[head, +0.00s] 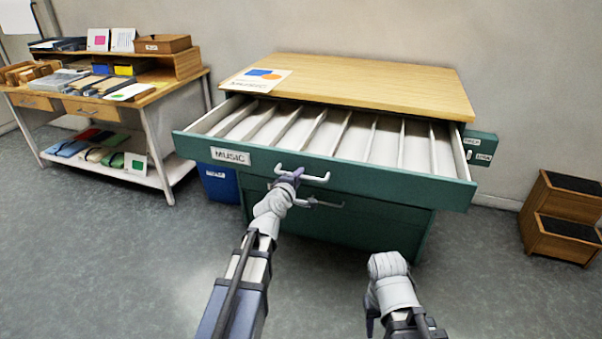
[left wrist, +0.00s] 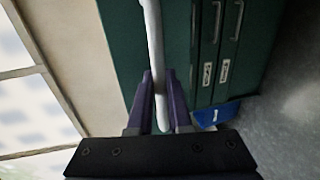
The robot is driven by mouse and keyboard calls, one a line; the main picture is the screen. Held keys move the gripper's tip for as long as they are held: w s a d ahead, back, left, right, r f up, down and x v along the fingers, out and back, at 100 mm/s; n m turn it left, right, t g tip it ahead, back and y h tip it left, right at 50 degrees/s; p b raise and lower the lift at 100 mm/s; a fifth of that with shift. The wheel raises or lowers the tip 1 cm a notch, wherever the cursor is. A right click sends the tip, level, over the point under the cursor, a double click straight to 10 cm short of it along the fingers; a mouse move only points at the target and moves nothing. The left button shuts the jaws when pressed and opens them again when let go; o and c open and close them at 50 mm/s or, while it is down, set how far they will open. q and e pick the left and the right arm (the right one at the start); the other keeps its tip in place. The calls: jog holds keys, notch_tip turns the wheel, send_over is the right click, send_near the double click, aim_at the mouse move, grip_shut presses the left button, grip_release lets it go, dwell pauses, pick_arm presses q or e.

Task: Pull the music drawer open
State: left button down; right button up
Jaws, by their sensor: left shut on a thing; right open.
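The music drawer (head: 390,175) is a green drawer with a label reading MUSIC at its left front. It stands pulled out of the green cabinet (head: 400,225), and its white inside shows several upright dividers. My left gripper (head: 291,174) is at the drawer's white bar handle (head: 318,179), shut on it. In the left wrist view the handle (left wrist: 153,50) passes between the purple fingers of my left gripper (left wrist: 158,100). My right gripper (head: 372,320) is low in front of the cabinet, away from the drawer; its fingers are mostly hidden behind my own wrist.
A wooden top (head: 370,80) with a MUSIC card (head: 257,80) covers the cabinet. A wooden table (head: 150,92) with papers and boxes stands at the left. A blue bin (head: 218,183) is beside the cabinet. Wooden steps (head: 563,215) stand at the right. The floor in front is clear.

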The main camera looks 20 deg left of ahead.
pick_arm(q)
jog(key=shift+s, duration=0.75)
pick_arm(e)
jog(key=shift+s, duration=0.35)
pick_arm(q)
jog(key=c, duration=0.8)
grip_release()
jog(key=shift+c, duration=0.2)
jog(key=shift+s, duration=0.1)
